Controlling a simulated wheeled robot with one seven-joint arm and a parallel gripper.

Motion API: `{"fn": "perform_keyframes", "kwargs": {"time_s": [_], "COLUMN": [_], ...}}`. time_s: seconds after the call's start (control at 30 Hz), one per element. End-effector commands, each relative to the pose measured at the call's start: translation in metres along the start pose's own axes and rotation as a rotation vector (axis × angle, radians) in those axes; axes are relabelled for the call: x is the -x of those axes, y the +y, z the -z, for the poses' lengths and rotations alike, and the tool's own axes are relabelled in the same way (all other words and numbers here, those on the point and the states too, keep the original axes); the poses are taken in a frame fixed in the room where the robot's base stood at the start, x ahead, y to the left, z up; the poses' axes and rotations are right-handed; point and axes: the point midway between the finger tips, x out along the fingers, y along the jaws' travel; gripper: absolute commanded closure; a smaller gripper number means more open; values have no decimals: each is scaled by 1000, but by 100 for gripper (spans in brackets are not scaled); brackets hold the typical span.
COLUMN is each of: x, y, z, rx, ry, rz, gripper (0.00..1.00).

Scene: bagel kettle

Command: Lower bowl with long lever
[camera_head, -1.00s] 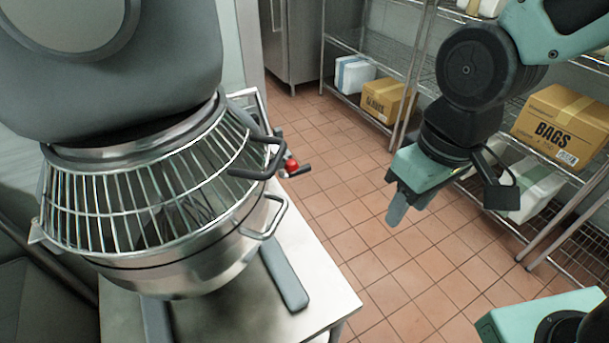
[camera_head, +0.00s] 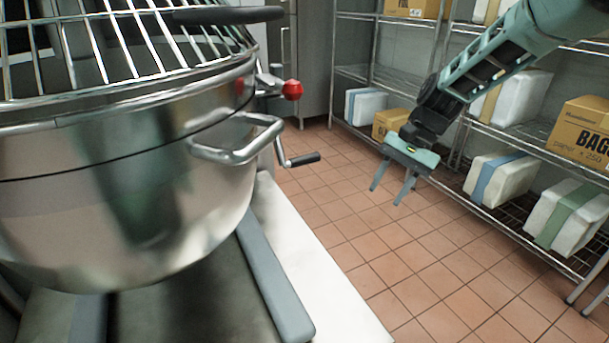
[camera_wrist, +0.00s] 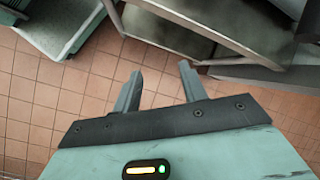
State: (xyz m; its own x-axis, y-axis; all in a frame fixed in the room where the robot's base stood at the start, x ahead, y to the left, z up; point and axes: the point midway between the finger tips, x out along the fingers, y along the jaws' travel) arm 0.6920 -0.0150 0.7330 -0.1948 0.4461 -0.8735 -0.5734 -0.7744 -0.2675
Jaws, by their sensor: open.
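The steel mixer bowl (camera_head: 120,190) fills the left of the head view under a wire guard (camera_head: 110,50). A bent handle (camera_head: 240,140) sticks out from the bowl's right side. Behind it, a crank-like lever with a black grip (camera_head: 300,159) points right, below a lever with a red knob (camera_head: 292,89). My gripper (camera_head: 385,194) is open and empty over the tiled floor, to the right of the levers and apart from them. Its two spread fingers also show in the wrist view (camera_wrist: 158,80), with nothing between them. The bowl's far side is hidden.
A pale table (camera_head: 335,300) stands below the bowl. Wire shelves (camera_head: 490,190) with boxes and wrapped packs line the right and back. A box marked BAGS (camera_head: 585,130) is at the far right. The tiled floor (camera_head: 400,270) between is open.

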Motion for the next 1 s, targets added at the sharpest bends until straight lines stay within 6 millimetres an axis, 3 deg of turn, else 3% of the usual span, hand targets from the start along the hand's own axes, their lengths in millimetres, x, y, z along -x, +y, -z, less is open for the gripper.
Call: {"fn": "perform_keyframes", "kwargs": {"time_s": [0.2,0.33,0.5,0.7,1.0], "x": [-3,8,29,44,34], "y": [-72,-98,-106,-99,-111], "z": [34,54,77,91,73], "rx": [-190,-258,-288,-281,-278], "ry": [-353,-577,-818,-951,-967], "rz": [185,292,399,456,458], "gripper": [58,58,58,58,58]}}
